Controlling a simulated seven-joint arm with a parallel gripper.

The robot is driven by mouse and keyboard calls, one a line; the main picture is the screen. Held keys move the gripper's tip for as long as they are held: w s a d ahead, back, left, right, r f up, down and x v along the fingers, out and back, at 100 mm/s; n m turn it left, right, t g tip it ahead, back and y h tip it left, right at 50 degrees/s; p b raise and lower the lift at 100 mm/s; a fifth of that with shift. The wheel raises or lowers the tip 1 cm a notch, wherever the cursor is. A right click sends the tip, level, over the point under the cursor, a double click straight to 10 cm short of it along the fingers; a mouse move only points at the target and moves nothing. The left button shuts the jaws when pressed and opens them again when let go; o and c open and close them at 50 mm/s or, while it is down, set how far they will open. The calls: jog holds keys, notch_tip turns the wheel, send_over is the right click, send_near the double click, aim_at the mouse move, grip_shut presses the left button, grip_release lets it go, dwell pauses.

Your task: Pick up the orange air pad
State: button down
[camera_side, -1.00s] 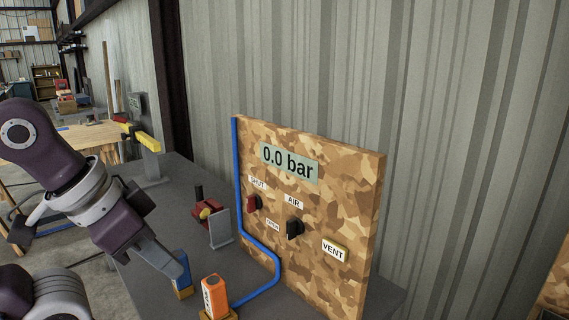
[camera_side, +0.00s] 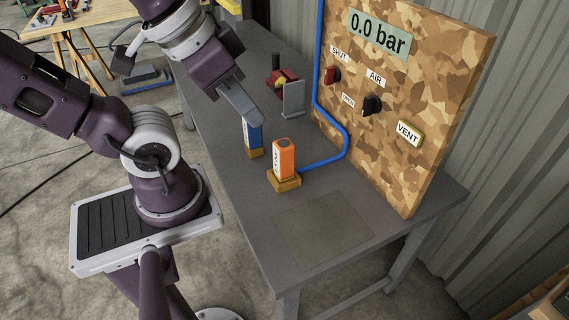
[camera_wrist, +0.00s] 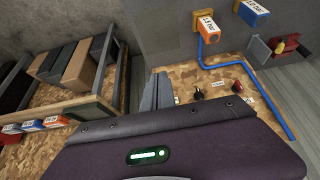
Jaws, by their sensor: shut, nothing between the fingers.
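The orange air pad (camera_side: 284,158) stands upright on a small yellow-brown base (camera_side: 285,183) on the grey table. It has dark lettering on one side. It also shows near the top of the wrist view (camera_wrist: 208,30). A blue pad (camera_side: 253,138) stands on a similar base just behind and left of it; in the wrist view it is at the top right (camera_wrist: 254,12). My gripper (camera_side: 257,121) is shut and empty. In the side view its tips overlap the top of the blue pad; the wrist view shows the fingers (camera_wrist: 156,92) apart from both pads.
A blue hose (camera_side: 345,143) runs from the orange pad's base to a camouflage panel (camera_side: 440,70) with knobs, reading 0.0 bar. A red tool with a grey plate (camera_side: 293,99) stands behind. The table front (camera_side: 322,230) is clear. The wrist view shows shelved boxes (camera_wrist: 85,62) and more pads (camera_wrist: 33,124).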

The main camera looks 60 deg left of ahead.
jog(key=c, duration=0.6)
grip_release()
jog(key=shift+c, duration=0.2)
jog(key=m+g+y, duration=0.7)
jog(key=m+g, duration=0.1)
send_near(279, 141)
jog(key=s+d+r, duration=0.6)
jog(key=s+r, duration=0.1)
jog(key=w+a+f+m+y, duration=0.2)
jog(key=f+m, duration=0.1)
jog(key=f, duration=0.2)
jog(key=w+a+f+m+t+y, duration=0.1)
jog(key=w+a+f+m+y, duration=0.1)
jog(key=f+m+y, duration=0.1)
jog(key=w+a+f+m+t+y, duration=0.1)
jog(key=w+a+f+m+y, duration=0.1)
jog(key=f, duration=0.4)
jog(key=shift+w+f+m, duration=0.15)
jog(key=shift+f+m, duration=0.15)
jog(key=shift+m, duration=0.5)
jog(key=shift+w+a+f+y, duration=0.1)
jog(key=shift+a+f+y, duration=0.1)
jog(key=shift+f+y, duration=0.1)
jog(key=x, duration=0.6)
jog(key=shift+s+a+r, duration=0.25)
jog(key=shift+a, duration=0.25)
